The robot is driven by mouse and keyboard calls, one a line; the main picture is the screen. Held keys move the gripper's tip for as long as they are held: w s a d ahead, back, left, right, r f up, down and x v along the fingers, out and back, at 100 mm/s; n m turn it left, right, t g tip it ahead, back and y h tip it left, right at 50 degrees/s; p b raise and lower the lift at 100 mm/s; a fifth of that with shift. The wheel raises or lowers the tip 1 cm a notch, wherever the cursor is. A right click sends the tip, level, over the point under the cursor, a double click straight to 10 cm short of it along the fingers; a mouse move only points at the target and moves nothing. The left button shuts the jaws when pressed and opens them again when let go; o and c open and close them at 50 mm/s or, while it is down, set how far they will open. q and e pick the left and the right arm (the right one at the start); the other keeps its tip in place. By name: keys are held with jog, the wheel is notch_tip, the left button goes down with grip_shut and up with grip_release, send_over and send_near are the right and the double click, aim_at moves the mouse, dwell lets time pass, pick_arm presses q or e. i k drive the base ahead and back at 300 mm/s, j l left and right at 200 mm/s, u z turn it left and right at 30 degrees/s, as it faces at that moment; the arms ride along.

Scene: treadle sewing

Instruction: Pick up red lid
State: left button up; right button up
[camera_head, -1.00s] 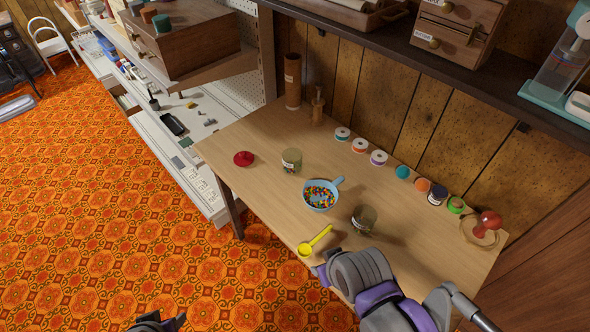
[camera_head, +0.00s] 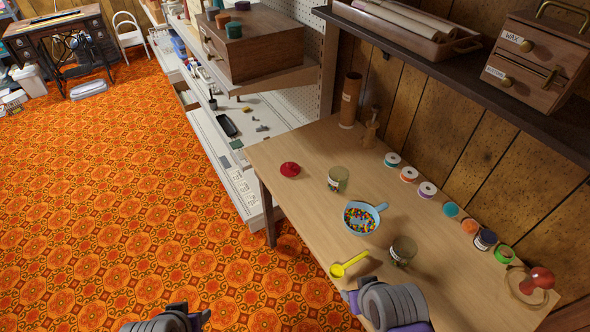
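A red lid (camera_head: 290,169) with a small knob lies on the left part of the wooden table (camera_head: 318,188), near its left edge. It is free, with no gripper touching it. My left gripper (camera_head: 188,310) is low at the bottom edge, over the carpet and well away from the lid; its fingers are only partly seen. My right gripper (camera_head: 352,300) is at the table's front edge, close to a yellow scoop (camera_head: 349,264). Its fingertips are small and partly hidden by the wrist, so I cannot tell its opening.
A glass jar (camera_head: 338,180) stands right of the lid. A blue strainer of colourful beads (camera_head: 361,217) and another jar (camera_head: 402,250) stand farther right. Several thread spools line the back. A red-knobbed object (camera_head: 540,278) is at the far right. A shelf (camera_head: 470,88) overhangs the back.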

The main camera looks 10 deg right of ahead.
aim_at(289, 168)
jog(key=i+j, duration=0.35)
jog(key=i, duration=0.2)
jog(key=i+j, duration=0.4)
jog(key=i, duration=0.15)
